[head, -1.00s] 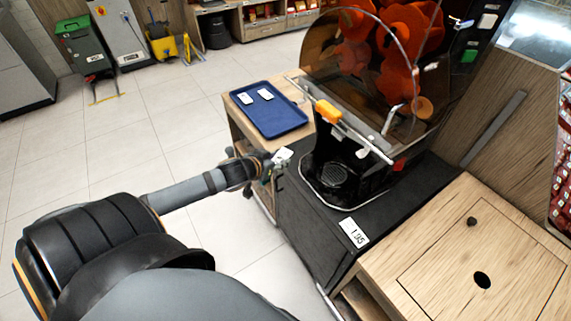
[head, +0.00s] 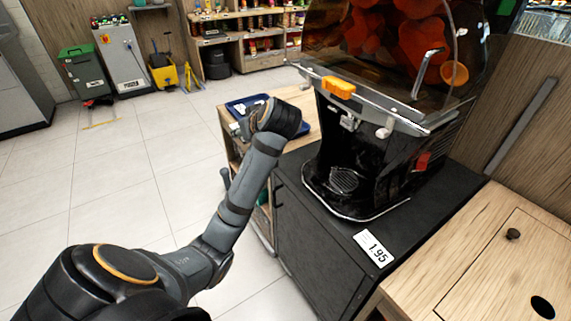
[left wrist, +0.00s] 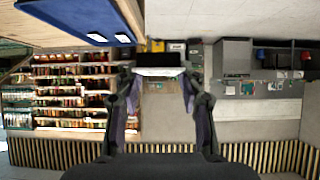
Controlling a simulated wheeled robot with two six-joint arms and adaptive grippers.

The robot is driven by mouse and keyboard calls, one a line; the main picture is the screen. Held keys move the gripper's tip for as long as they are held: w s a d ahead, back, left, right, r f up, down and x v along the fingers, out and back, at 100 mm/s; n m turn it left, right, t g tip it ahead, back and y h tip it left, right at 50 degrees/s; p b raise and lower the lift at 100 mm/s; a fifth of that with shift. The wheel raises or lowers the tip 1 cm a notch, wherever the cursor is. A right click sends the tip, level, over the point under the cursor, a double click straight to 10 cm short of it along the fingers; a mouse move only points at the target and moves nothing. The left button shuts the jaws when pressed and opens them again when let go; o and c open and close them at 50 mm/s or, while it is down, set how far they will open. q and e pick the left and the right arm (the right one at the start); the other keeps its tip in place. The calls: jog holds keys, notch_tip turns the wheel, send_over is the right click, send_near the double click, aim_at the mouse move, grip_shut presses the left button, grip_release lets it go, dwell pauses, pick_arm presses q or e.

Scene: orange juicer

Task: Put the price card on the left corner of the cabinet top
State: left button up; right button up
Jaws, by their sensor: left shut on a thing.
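My left gripper (left wrist: 159,82) is shut on a white price card (left wrist: 160,66), held between its fingertips in the left wrist view. In the head view my raised wrist hides these fingers and the card. The black cabinet top (head: 324,222) lies right of my left arm, with its far left corner close to my wrist. A second card reading 1.95 (head: 374,247) lies flat on the cabinet's front right part. My right gripper is not in view.
The orange juicer (head: 385,140) stands on the cabinet. A blue tray (left wrist: 70,18) with two small white cards sits on a wooden table behind it, partly hidden by my wrist in the head view. A wooden counter (head: 450,265) adjoins the right.

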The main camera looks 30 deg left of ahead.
pick_arm(q)
jog(key=w+d+f, duration=0.2)
jog(key=w+f, duration=0.1)
jog(key=w+d+f, duration=0.1)
jog(key=w+f, duration=0.2)
jog(key=w, duration=0.1)
jog(key=w+d+f, duration=0.2)
jog(key=w+f, duration=0.1)
jog(key=w, duration=0.1)
jog(key=shift+d+b, duration=0.35)
notch_tip(320, 180, down, 4)
jog(key=shift+w+d+r+b, duration=0.15)
jog(key=shift+r+b, duration=0.1)
jog(key=shift+b, duration=0.05)
jog(key=shift+f, duration=0.65)
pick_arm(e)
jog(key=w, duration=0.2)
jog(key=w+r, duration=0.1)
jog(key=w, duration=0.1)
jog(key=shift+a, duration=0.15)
pick_arm(q)
jog(key=o, duration=1)
jog(key=shift+o, duration=0.2)
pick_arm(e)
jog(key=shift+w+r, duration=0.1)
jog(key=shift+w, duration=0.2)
